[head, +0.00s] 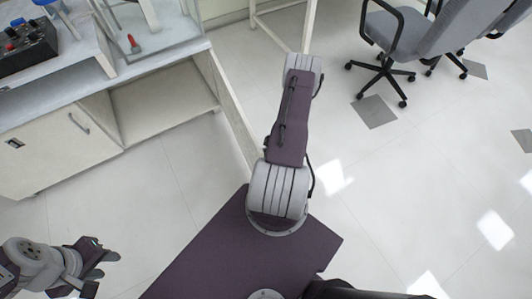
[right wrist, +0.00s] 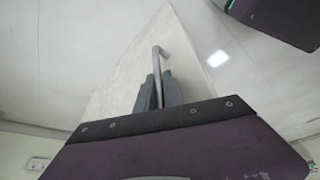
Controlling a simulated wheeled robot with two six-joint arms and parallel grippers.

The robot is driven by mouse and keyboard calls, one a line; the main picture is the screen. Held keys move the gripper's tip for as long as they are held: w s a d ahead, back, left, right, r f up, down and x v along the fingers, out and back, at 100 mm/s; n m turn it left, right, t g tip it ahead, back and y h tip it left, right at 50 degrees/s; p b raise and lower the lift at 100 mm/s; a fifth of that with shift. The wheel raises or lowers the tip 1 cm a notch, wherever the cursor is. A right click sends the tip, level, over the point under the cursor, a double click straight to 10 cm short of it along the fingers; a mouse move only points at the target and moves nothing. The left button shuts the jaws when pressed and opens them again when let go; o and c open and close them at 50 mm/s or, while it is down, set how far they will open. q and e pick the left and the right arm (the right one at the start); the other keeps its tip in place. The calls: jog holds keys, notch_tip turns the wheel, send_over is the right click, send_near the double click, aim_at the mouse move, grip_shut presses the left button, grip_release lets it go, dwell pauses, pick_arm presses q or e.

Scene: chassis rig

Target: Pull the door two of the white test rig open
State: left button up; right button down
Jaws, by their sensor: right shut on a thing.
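The white test rig (head: 150,70) stands at the upper left in the head view. Its left cupboard front (head: 60,150) is shut and has a bar handle (head: 79,123). The compartment to the right is uncovered, and a pale door (head: 232,105) stands swung out from its right side. In the right wrist view a pale door panel (right wrist: 125,65) carries a metal bar handle (right wrist: 160,58). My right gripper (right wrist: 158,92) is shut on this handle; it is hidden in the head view. My left gripper (head: 97,272) looks open and empty, low at the left, apart from the rig.
A black control box (head: 25,47) and a clear-walled enclosure (head: 150,45) with a red item are on the rig's top. Grey office chairs (head: 415,40) stand at the upper right. The tiled floor (head: 410,200) on the right is free.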

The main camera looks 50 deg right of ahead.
jog(key=shift+s+a+f, duration=0.1)
jog(key=shift+s+a, duration=0.05)
jog(key=shift+s, duration=0.05)
jog(key=c, duration=1.5)
grip_release()
jog(key=shift+r, duration=0.25)
jog(key=p+v, duration=0.3)
jog(key=v, duration=0.5)
jog(key=shift+r+p, duration=0.3)
jog(key=shift+p, duration=0.05)
jog(key=shift+s, duration=0.15)
